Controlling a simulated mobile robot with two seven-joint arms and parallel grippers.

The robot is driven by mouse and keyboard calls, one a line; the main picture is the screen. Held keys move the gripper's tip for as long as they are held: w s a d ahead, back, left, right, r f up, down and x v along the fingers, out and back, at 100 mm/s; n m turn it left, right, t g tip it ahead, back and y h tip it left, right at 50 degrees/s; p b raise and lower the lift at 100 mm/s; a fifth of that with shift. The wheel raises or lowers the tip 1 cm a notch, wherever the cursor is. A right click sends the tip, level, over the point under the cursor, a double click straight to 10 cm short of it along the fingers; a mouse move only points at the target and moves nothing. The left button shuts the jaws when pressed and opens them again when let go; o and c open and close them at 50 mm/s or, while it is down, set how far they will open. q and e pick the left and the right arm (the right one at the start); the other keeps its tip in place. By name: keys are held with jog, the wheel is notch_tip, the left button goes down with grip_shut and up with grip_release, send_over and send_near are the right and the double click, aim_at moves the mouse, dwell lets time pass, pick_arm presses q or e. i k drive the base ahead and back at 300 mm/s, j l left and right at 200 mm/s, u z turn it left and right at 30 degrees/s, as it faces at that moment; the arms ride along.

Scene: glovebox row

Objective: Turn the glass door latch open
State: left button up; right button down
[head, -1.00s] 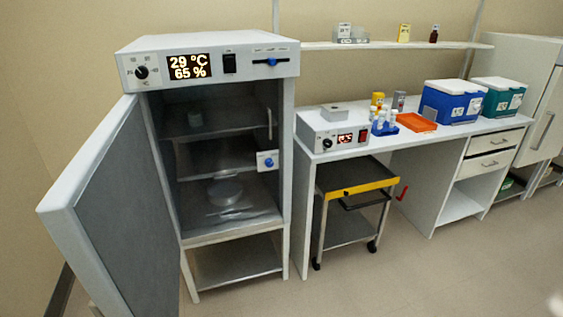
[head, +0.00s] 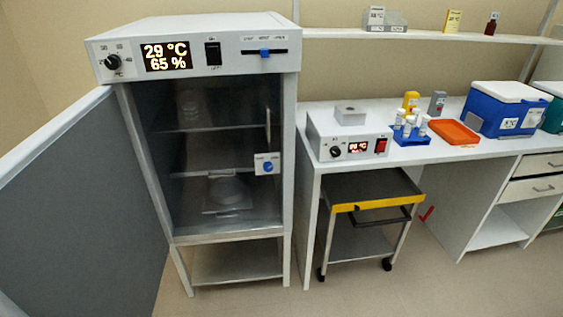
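The incubator cabinet (head: 190,32) stands left of centre in the head view, with its display reading 29 °C and 65 %. Its grey outer door (head: 80,210) stands swung open to the left. Behind it, a glass inner door (head: 215,150) covers the chamber and looks closed. The latch (head: 267,164) is a blue knob on a small white plate at the right edge of the glass. A vertical handle (head: 268,125) is just above it. The knob's exact angle is too small to tell. Neither gripper is in view.
A white bench (head: 470,160) stands to the right, carrying a small heater box (head: 350,140), a tube rack (head: 410,135), an orange tray (head: 455,132) and a blue cooler (head: 505,110). A yellow-edged cart (head: 375,202) stands under the bench. The floor in front is clear.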

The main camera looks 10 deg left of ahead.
aim_at(269, 167)
jog(key=i+l, duration=1.05)
jog(key=i, duration=0.2)
